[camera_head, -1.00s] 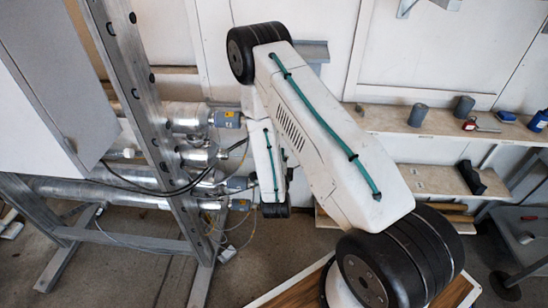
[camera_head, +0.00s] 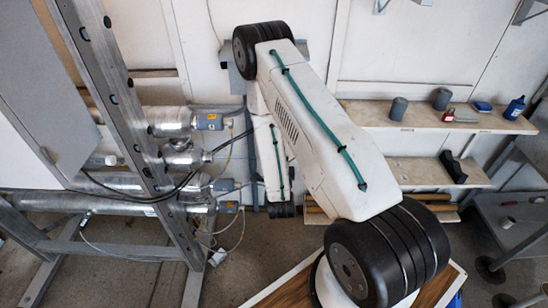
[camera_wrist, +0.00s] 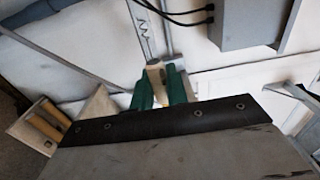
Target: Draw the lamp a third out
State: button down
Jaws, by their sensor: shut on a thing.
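In the wrist view, my gripper (camera_wrist: 160,88) has green fingers shut on a cream end piece of the lamp (camera_wrist: 155,73). A narrow pale strip with a zigzag mark runs from there toward the top; I cannot tell if it is part of the lamp. In the head view, the steel reactor tubes (camera_head: 168,121) lie level behind a metal frame, with grey end caps (camera_head: 208,121) facing right. My arm hides the fingers and the lamp there. How far the lamp is out cannot be told.
A metal frame upright (camera_head: 125,115) stands before the tubes. Dark cables (camera_head: 180,183) hang around the tube ends. A wall shelf (camera_head: 440,120) holds cups and a blue bottle (camera_head: 514,108). A grey wall box (camera_wrist: 247,22) shows in the wrist view.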

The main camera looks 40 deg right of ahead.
jog(key=shift+s+d, duration=0.55)
jog(key=shift+d, duration=0.2)
jog(key=s+d, duration=0.2)
jog(key=d, duration=0.1)
jog(key=shift+s, duration=0.2)
jog(key=c, duration=1.3)
grip_release()
